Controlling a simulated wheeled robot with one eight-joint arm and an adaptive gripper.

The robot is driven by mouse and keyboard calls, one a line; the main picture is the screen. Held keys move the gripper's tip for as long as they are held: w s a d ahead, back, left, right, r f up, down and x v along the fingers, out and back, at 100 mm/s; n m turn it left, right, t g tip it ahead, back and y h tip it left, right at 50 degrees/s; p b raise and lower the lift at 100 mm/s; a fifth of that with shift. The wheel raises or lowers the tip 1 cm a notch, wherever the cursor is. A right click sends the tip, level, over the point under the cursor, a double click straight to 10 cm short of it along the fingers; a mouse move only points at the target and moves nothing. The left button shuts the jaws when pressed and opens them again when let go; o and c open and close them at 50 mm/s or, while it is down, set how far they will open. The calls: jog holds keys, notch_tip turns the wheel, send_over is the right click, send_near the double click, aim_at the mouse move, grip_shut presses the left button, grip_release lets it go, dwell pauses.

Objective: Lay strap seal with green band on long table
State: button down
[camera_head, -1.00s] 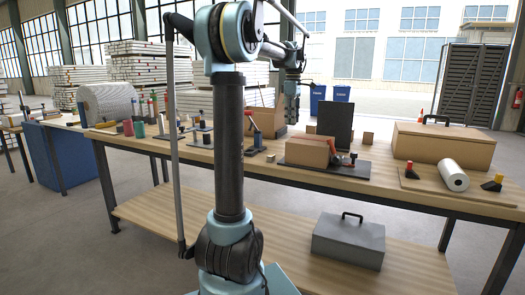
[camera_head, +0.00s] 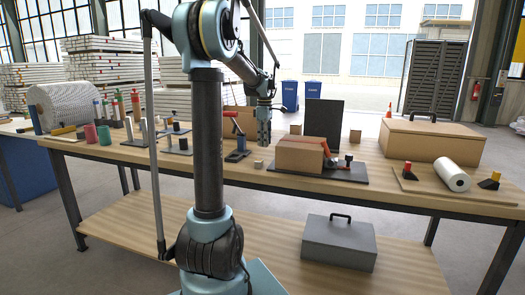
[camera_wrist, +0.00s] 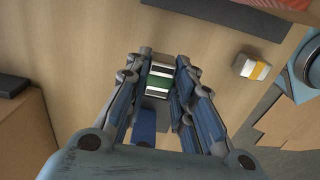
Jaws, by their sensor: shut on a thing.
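The strap seal with green band (camera_wrist: 159,84) is between the fingers of my gripper (camera_wrist: 160,75) in the wrist view. It is a small pale block with a dark green stripe, and the fingers are shut on it. In the head view my gripper (camera_head: 264,140) is low over the long table (camera_head: 235,172), left of the cardboard box; the seal is too small to make out there. The wrist view shows the wooden tabletop (camera_wrist: 105,35) beneath. I cannot tell whether the seal touches it.
A small block with a yellow band (camera_wrist: 252,67) lies right of my gripper in the wrist view. A cardboard box (camera_head: 300,156) on a dark base and a red-handled clamp (camera_head: 237,145) flank it. A grey toolbox (camera_head: 338,243) stands on the lower shelf.

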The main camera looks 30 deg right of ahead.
jog(key=shift+f, duration=2.15)
jog(key=shift+f, duration=0.1)
jog(key=c, duration=1.4)
grip_release()
jog(key=shift+o, duration=0.2)
notch_tip(320, 180, up, 12)
jog(key=shift+r, duration=0.15)
